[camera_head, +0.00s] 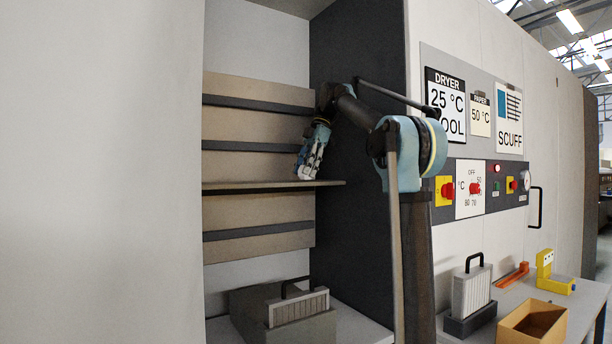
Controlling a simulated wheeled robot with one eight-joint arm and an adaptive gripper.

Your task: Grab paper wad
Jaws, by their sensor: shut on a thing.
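My gripper (303,174) reaches into the open bay of the dryer cabinet and points down, just above the thin shelf (240,186). Its fingers are shut on a small pale thing that I take to be the paper wad; it is too small and too covered by the fingers to make out clearly. I cannot tell whether it still touches the shelf. No other paper wad shows.
The dark side wall (350,215) of the bay stands close to my arm. Outside, a table bears a handled filter (471,290), an open cardboard box (533,325) and a yellow device (553,275).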

